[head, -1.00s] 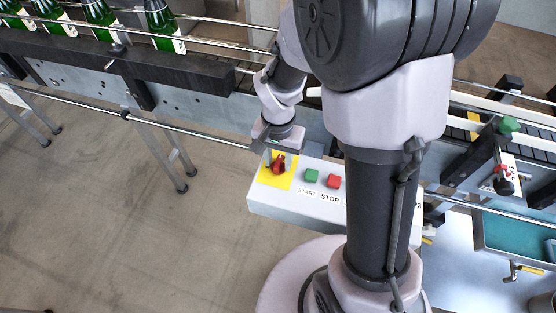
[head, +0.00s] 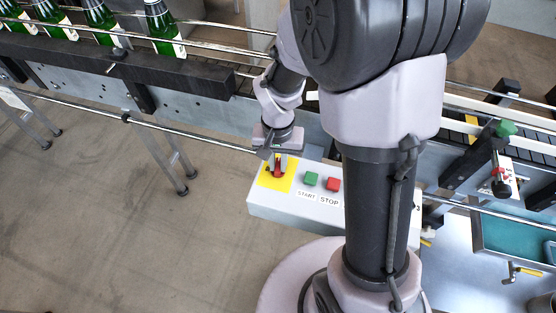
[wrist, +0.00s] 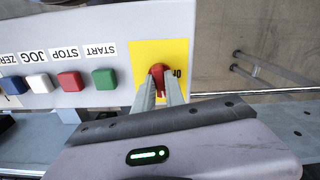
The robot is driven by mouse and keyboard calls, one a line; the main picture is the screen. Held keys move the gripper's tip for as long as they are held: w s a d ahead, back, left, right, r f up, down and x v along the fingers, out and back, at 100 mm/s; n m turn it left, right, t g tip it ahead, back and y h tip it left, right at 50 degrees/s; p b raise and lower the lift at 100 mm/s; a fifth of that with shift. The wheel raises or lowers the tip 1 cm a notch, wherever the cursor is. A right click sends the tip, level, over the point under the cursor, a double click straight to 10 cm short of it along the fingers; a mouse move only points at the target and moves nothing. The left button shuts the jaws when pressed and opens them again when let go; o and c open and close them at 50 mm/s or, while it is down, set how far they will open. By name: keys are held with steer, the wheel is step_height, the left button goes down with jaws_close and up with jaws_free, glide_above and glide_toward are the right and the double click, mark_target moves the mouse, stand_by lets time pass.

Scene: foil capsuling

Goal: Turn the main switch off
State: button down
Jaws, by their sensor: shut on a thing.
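The main switch is a red rotary knob (head: 278,170) on a yellow plate (head: 267,182) at the left end of the pale control box (head: 290,207). It also shows in the wrist view (wrist: 157,71), on the yellow plate (wrist: 145,50), with a black mark like a 0 beside it. My gripper (head: 278,165) comes down on the knob from above. In the wrist view the two fingers of my gripper (wrist: 159,84) are shut on the knob, one on each side. The fingers hide part of the knob, and its exact pointing is hard to read.
A green START button (head: 311,179) and a red STOP button (head: 333,185) sit close right of the switch. The wrist view also shows a blue button (wrist: 69,81) and a white one (wrist: 39,83). Green bottles (head: 100,18) stand on the conveyor behind.

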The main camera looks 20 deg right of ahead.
steer(key=n+p, duration=0.1)
steer(key=n, duration=0.3)
steer(key=shift+r+n, duration=0.1)
steer(key=shift+n, duration=0.2)
steer(key=n+p, duration=0.1)
steer(key=n, duration=0.2)
steer(key=shift+n+p, duration=0.3)
steer(key=shift+p, duration=0.1)
steer(key=n+p, duration=0.1)
steer(key=n, duration=0.3)
steer(key=shift+n+p, duration=0.75)
steer(key=shift+n, duration=1.25)
steer(key=c, duration=1.4)
jaws_free()
